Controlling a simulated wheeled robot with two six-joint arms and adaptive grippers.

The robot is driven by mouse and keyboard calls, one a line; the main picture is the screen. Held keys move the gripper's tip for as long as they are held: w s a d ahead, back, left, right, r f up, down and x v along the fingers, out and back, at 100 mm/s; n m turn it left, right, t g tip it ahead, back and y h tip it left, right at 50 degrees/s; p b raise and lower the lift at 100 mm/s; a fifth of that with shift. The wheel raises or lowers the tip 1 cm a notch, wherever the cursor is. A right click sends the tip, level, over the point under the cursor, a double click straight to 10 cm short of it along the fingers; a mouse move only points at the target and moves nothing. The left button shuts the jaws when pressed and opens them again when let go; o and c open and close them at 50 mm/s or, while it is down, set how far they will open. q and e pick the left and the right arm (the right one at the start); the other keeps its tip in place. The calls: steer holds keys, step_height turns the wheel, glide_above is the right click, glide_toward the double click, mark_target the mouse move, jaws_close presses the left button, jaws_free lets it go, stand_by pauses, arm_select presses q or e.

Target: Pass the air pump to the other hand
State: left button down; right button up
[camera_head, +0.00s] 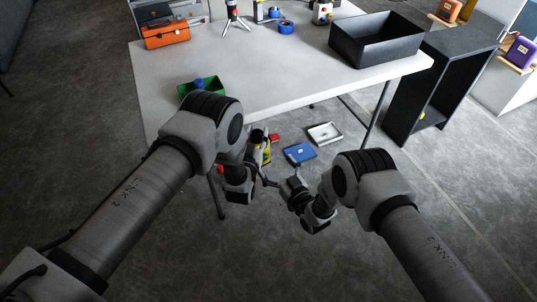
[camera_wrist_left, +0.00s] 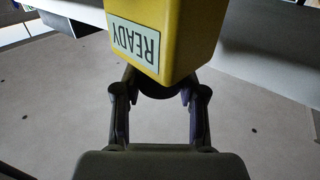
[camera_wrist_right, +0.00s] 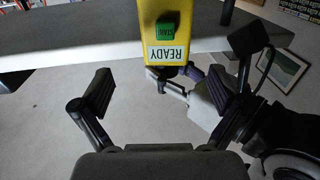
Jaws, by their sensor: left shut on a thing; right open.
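The air pump is a yellow box (camera_head: 265,153) held in front of the table. Its READY label shows in the left wrist view (camera_wrist_left: 165,25). The label and a green START button show on it in the right wrist view (camera_wrist_right: 152,28). My left gripper (camera_head: 258,170) is shut on the pump's lower part; its fingers (camera_wrist_left: 160,90) close around a dark part below the yellow body. My right gripper (camera_head: 284,181) is open and empty, close by to the right. In the right wrist view the pump appears between and beyond its spread fingers (camera_wrist_right: 165,90), apart from them.
The white table (camera_head: 280,75) carries a green bin (camera_head: 205,84), an orange toolbox (camera_head: 166,34) and an open black crate (camera_head: 376,42). A blue tray (camera_head: 299,153) and a white tray (camera_head: 325,133) are below, beyond the grippers. A black shelf (camera_head: 440,80) stands right.

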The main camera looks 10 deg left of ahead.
mark_target(265, 149)
steer(key=x, duration=0.7)
steer(key=shift+w, duration=0.15)
steer(key=c, duration=1.3)
arm_select(q)
steer(key=c, duration=0.6)
jaws_free()
arm_select(e)
steer(key=shift+c, duration=0.2)
arm_select(q)
steer(key=shift+s, duration=0.15)
